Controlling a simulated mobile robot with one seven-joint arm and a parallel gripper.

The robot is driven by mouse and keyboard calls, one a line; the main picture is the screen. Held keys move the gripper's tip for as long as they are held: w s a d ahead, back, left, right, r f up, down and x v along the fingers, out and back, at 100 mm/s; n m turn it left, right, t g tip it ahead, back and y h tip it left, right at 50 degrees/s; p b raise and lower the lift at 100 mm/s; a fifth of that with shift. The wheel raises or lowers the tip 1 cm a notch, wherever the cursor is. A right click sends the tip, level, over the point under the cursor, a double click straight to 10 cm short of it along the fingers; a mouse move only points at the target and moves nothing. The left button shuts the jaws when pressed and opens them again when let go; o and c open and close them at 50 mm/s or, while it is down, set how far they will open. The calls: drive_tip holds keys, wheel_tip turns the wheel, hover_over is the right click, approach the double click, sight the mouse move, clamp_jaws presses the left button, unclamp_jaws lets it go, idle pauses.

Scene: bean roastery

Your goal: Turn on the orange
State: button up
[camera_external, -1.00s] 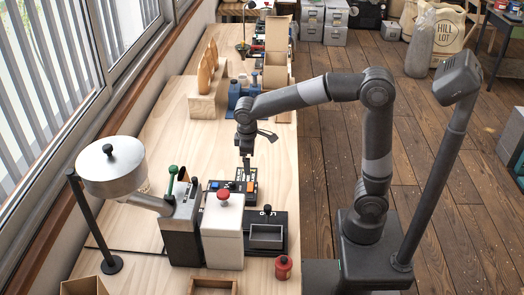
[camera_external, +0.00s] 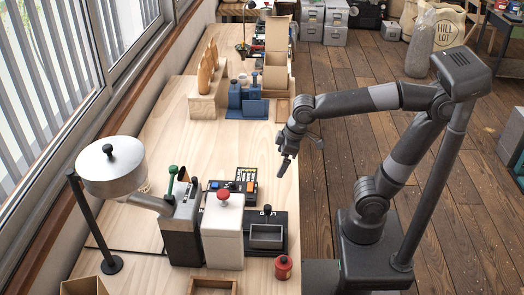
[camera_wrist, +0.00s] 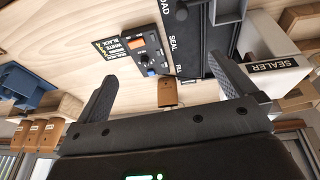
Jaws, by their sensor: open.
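A small orange switch (camera_external: 227,185) is on a black control box (camera_external: 244,200) on the wooden bench, behind the white machine with the red knob. In the wrist view the orange switch (camera_wrist: 137,43) is on the box's face, near a blue knob (camera_wrist: 150,72) and printed labels. I cannot tell whether it is lit or pressed. My gripper (camera_external: 283,170) is open and empty above the bench's right edge, right of the box and apart from it. In the wrist view its two fingers (camera_wrist: 165,72) are spread, with the box beyond them.
A hopper (camera_external: 110,165) is at left. A blue device (camera_external: 248,100) stands farther back. The bench middle is clear.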

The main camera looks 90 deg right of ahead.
drive_tip(key=s+a+f+t, duration=0.1)
drive_tip(key=s+a+t, duration=0.1)
drive_tip(key=s, duration=0.5)
drive_tip(key=shift+s+a+f+y, duration=0.3)
drive_tip(key=shift+a+f+y, duration=0.1)
drive_tip(key=shift+a, duration=0.2)
